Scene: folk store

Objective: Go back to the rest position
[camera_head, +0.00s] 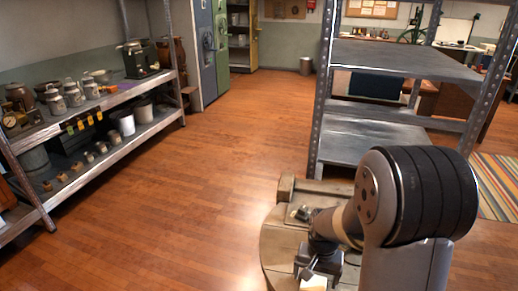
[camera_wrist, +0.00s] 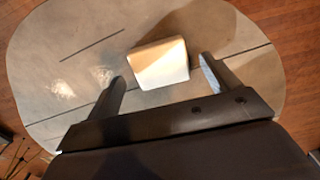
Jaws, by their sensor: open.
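My gripper (camera_wrist: 163,68) is open, its two dark fingers spread apart in the wrist view. A small cream-white block (camera_wrist: 159,55) lies on the round wooden tabletop (camera_wrist: 50,45) beyond the fingertips, with a gap on each side. The fingers do not touch it in this view; their height above it is hard to tell. In the head view my arm is bent low over the tabletop (camera_head: 274,240), and the pale block (camera_head: 314,284) shows at the bottom edge. My gripper (camera_head: 308,272) is partly hidden there by the wrist.
A metal shelf rack (camera_head: 350,146) stands close behind the tabletop and arm. Another rack (camera_head: 100,112) with jars, pots and a scale lines the left wall. The wooden floor (camera_head: 200,190) between them is clear. A striped rug (camera_head: 497,180) lies at the right.

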